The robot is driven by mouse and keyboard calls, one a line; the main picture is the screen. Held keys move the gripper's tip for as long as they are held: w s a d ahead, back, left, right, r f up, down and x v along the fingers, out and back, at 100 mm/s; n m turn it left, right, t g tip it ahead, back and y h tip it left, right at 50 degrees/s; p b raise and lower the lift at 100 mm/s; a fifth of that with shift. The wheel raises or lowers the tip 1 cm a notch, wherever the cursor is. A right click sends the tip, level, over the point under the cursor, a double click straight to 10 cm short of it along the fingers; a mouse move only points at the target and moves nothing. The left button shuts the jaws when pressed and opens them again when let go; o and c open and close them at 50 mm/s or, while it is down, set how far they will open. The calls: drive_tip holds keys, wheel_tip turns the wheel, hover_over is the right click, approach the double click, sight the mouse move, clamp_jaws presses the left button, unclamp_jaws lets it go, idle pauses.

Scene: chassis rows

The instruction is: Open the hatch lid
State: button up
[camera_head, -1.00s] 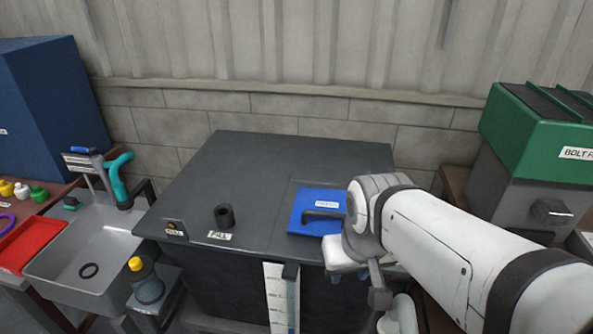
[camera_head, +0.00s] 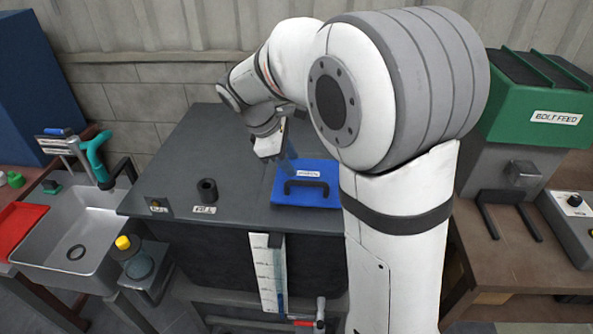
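The hatch lid is a blue square plate (camera_head: 312,170) with a dark bar handle (camera_head: 306,185) near its front edge and a small white label. It lies flat and closed on the dark grey tank top (camera_head: 190,160). My arm reaches over the tank from the right and hides part of the lid's right side. My gripper (camera_head: 285,160) is behind and to the left of the handle, above the lid's back left area. Bluish fingers show faintly there; whether they touch the lid or are open cannot be made out.
A short black fill pipe (camera_head: 207,190) stands on the tank top, left of the lid. A level gauge (camera_head: 268,272) hangs on the tank front. A sink (camera_head: 78,225) is at left, a yellow-capped bottle (camera_head: 133,258) beside it. A green bolt feeder (camera_head: 535,105) stands at right.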

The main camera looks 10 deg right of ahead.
sight(301, 182)
drive_tip(key=x, duration=0.7)
drive_tip(key=shift+f, duration=0.2)
clamp_jaws()
idle(0.4)
